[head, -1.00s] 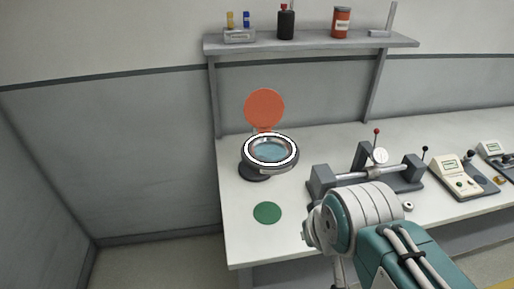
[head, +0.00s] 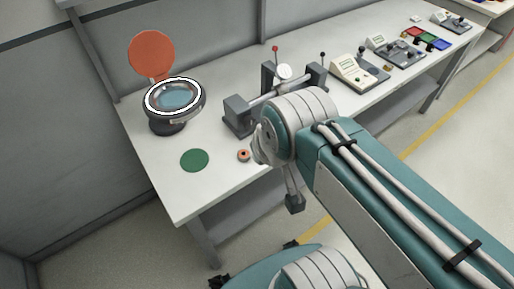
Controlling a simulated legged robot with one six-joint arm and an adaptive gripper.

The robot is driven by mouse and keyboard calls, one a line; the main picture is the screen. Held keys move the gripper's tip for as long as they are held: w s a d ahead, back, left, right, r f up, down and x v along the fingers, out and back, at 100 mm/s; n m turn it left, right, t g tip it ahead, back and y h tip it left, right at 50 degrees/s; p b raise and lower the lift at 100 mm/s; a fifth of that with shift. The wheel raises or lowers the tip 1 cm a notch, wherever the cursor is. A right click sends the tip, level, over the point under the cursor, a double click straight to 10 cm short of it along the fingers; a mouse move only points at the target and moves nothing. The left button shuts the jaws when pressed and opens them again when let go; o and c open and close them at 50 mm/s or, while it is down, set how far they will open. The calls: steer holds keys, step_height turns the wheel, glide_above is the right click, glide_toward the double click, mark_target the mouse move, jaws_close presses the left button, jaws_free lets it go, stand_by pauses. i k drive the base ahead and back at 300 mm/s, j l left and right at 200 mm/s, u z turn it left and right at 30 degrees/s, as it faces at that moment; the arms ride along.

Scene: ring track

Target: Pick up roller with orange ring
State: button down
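A small roller with an orange ring (head: 243,155) lies on the white bench in the head view. It is just right of the green disc (head: 194,160) and left of my arm's wrist. My arm reaches in from the lower right, over the bench's front edge. A grey part hangs below the wrist in front of the bench, but the fingertips cannot be made out, so I cannot tell whether my gripper is open or shut. No gripper contact with the roller shows.
A round lamp-like magnifier (head: 175,97) with an orange lid (head: 152,54) stands at the bench's left. A grey fixture with a dial (head: 284,72) stands behind my wrist. Several instruments line the bench (head: 135,118) to the right. Around the green disc is clear.

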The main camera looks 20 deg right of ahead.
mark_target(243, 155)
steer(key=z, duration=0.2)
steer(key=i+l+u, duration=0.1)
steer(key=l+u, duration=0.2)
steer(key=l, duration=0.35)
steer(key=l+u, duration=0.35)
steer(key=l, duration=0.3)
